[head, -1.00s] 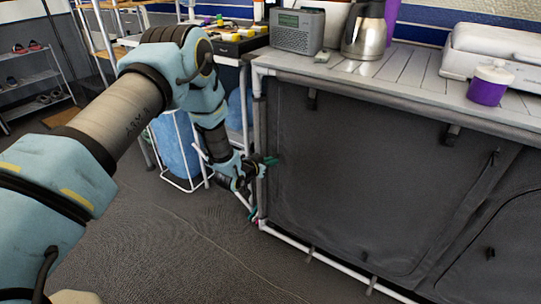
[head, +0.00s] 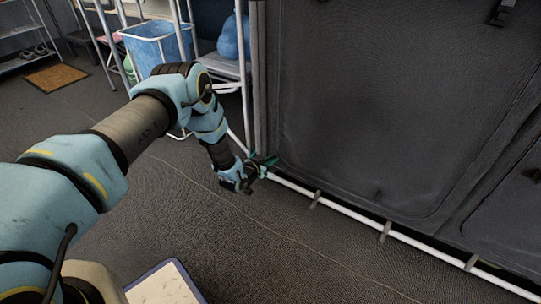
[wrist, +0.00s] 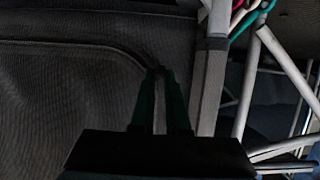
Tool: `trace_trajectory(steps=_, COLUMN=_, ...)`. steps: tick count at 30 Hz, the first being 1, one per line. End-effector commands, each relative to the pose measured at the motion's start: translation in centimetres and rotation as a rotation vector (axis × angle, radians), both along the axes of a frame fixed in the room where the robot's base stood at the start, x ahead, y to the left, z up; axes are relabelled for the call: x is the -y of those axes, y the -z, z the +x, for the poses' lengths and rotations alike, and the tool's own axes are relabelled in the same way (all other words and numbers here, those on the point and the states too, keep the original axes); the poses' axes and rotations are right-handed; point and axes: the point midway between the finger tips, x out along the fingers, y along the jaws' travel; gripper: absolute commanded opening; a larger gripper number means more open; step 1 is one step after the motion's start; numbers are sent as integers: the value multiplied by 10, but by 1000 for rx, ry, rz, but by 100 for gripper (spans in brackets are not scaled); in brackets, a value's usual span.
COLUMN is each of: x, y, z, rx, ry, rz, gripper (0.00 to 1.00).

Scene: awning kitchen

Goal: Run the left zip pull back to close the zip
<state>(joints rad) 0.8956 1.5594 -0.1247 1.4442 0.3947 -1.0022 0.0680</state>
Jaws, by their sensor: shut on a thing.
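The dark grey fabric front (head: 400,110) of the cabinet fills the right of the head view, with a curved zip seam around its door panel. My gripper (head: 270,161) is at the lower left corner of this front, close beside the left upright and just above the white bottom rail. In the wrist view my gripper (wrist: 159,74) has its two green fingers close together at the rounded corner of the seam (wrist: 118,50). It is shut on the left zip pull, which is mostly hidden between the fingertips.
A white bottom rail (head: 345,208) runs along the cabinet's foot. A wire-framed blue basket (head: 160,45) and a shelf stand behind my arm. A pale, blue-edged object (head: 165,285) lies at the bottom edge. The floor before the cabinet is clear.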

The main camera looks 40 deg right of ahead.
Motion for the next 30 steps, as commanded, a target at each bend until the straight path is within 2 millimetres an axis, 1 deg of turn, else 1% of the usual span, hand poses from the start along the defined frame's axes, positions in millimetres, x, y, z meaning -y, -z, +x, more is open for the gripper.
trace_trajectory(steps=1, x=-1, y=18, z=0, rx=-1, ry=0, rz=2, gripper=0)
trace_trajectory(steps=3, x=-1, y=28, z=0, rx=-1, ry=0, rz=2, gripper=0)
trace_trajectory(steps=7, x=0, y=39, z=0, rx=0, ry=-1, rz=2, gripper=0)
trace_trajectory(steps=12, x=-1, y=46, z=0, rx=-1, ry=-1, rz=2, gripper=0)
trace_trajectory(steps=22, x=-1, y=47, z=0, rx=-2, ry=-1, rz=6, gripper=0)
trace_trajectory(steps=23, x=-1, y=48, z=0, rx=-2, ry=-1, rz=6, gripper=15)
trace_trajectory(steps=30, x=0, y=46, z=0, rx=-2, ry=0, rz=3, gripper=42)
